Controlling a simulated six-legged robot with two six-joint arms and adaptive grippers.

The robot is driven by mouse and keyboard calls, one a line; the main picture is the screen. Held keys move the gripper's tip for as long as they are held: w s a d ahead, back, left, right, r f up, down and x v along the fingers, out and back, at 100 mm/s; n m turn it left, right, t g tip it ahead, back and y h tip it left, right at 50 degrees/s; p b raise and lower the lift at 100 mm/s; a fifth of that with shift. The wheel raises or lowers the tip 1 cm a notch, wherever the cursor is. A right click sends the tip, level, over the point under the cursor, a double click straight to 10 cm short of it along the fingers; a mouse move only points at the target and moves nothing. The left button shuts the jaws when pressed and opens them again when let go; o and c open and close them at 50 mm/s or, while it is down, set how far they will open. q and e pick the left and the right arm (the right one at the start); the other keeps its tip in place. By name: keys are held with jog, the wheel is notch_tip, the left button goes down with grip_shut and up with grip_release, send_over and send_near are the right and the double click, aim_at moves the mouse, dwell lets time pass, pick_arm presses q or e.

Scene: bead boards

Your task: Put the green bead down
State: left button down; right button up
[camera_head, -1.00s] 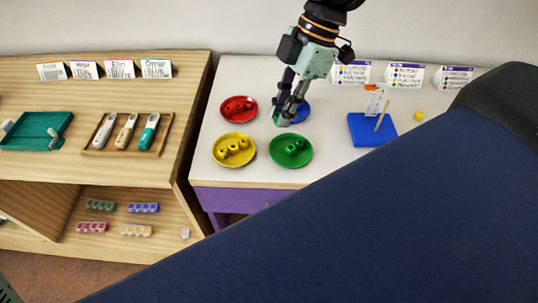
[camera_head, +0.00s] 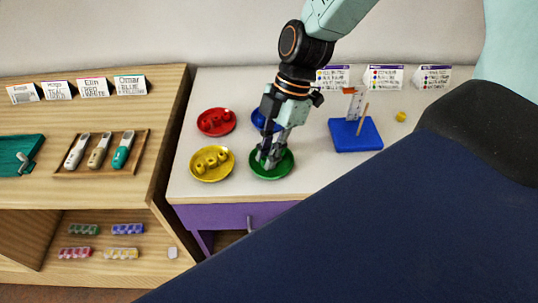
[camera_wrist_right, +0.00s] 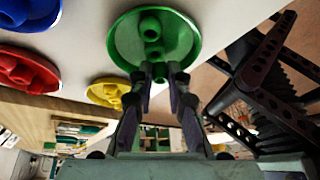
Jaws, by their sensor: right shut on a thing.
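My right gripper (camera_head: 267,161) is over the green dish (camera_head: 284,173) on the white table, its fingertips down inside the rim. In the right wrist view my right gripper (camera_wrist_right: 158,74) is shut on a green bead (camera_wrist_right: 160,72) at the edge of the green dish (camera_wrist_right: 191,38). More green beads (camera_wrist_right: 151,27) lie in the dish beside it. I cannot tell whether the held bead touches the dish. In the head view the fingers mostly hide the beads. My left gripper is not in view.
A yellow dish (camera_head: 229,173), a red dish (camera_head: 202,129) and a partly hidden blue dish (camera_head: 258,115) stand close by. A blue board (camera_head: 343,145) with an upright stick (camera_head: 363,118) is to the right, near a loose yellow bead (camera_head: 401,116). Label cards (camera_head: 384,77) line the back.

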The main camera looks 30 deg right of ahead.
jog(key=shift+a+f, duration=0.2)
jog(key=shift+f, duration=0.1)
jog(key=shift+w+a+r, duration=0.1)
jog(key=shift+w+a, duration=0.05)
jog(key=shift+a, duration=0.25)
jog(key=shift+d+f+b, duration=0.3)
jog(key=shift+d+f, duration=0.1)
jog(key=shift+d, duration=0.05)
jog(key=o, duration=0.6)
jog(key=shift+a+r, duration=0.15)
jog(key=shift+a, duration=0.2)
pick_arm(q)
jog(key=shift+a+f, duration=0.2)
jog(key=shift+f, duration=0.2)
pick_arm(e)
jog(key=shift+o, duration=0.2)
jog(key=shift+d, duration=0.25)
